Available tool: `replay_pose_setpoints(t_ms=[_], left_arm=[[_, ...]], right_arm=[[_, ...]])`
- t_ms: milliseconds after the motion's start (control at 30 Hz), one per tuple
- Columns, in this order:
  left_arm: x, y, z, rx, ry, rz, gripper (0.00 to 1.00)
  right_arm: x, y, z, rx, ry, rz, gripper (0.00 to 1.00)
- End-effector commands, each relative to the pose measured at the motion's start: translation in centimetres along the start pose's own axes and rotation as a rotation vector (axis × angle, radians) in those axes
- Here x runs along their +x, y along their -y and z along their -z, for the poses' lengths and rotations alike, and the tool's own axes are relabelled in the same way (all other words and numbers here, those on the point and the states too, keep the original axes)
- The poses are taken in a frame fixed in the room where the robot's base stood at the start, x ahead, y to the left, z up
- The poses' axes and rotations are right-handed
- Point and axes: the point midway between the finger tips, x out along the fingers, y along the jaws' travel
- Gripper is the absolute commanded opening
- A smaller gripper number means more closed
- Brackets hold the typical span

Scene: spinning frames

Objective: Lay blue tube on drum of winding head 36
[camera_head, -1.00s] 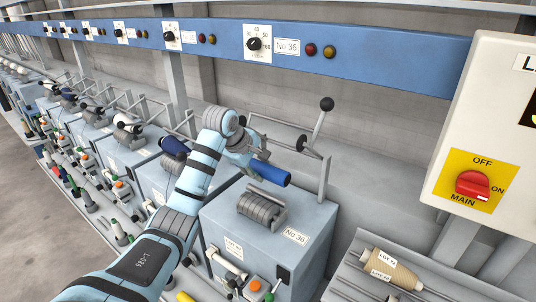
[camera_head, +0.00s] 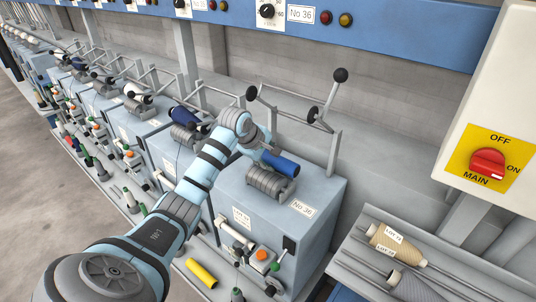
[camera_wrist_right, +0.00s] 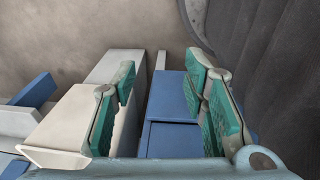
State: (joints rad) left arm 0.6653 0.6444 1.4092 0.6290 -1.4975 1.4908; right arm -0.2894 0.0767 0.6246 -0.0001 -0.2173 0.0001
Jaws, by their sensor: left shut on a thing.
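The blue tube (camera_head: 281,163) is in the head view, lying along the upper edge of the grey ribbed drum (camera_head: 268,184) on winding head 36 (camera_head: 307,195). I cannot tell if tube and drum touch. My left gripper (camera_head: 261,152) is shut on the tube's left end; my arm and wrist partly hide its fingers. The raised cradle arm with a black ball knob (camera_head: 340,75) stands behind the drum. My right gripper (camera_wrist_right: 162,72) is open and empty in the right wrist view, its teal-padded fingers wide apart.
More winding heads with a dark blue tube (camera_head: 183,115) and other tubes run off to the left. A yellow tube (camera_head: 201,273) lies in front of head 36. A tray (camera_head: 350,246) with cones (camera_head: 397,245) is at right, below the white main-switch box (camera_head: 500,110).

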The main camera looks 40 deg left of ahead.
Motion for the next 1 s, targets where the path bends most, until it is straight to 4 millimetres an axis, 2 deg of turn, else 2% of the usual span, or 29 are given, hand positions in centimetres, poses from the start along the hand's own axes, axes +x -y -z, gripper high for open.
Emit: replay_pose_setpoints(t_ms=[167, 200, 300, 333, 800, 867, 1000], left_arm=[[0.2, 0.7, 0.0, -0.004, 0.005, 0.018, 0.14], [0.2, 0.7, 0.1, -0.005, 0.004, 0.018, 0.39], [0.2, 0.8, 0.1, -0.005, 0.003, 0.02, 0.55], [0.2, 0.8, 0.1, -0.005, 0.003, 0.019, 0.58], [-0.1, 0.4, 0.0, -0.001, 0.003, 0.013, 0.58], [-0.7, 0.4, 0.0, -0.001, 0.003, 0.011, 0.58], [-3.8, 0.3, 0.1, 0.002, -0.001, 0.008, 0.58]], right_arm=[[0.0, 0.0, -0.6, -0.001, 0.01, 0.0, 0.4], [0.0, 0.0, -0.9, -0.001, 0.015, 0.0, 0.4], [-0.1, -0.1, -1.4, -0.002, 0.024, -0.001, 0.4], [-0.1, -0.1, -1.4, -0.002, 0.024, -0.001, 0.4], [-0.1, -0.4, -1.0, -0.003, 0.016, -0.005, 0.4], [-0.1, -0.4, -1.0, -0.003, 0.016, -0.005, 0.4], [-0.1, -0.3, -1.0, -0.002, 0.017, -0.004, 0.4]])
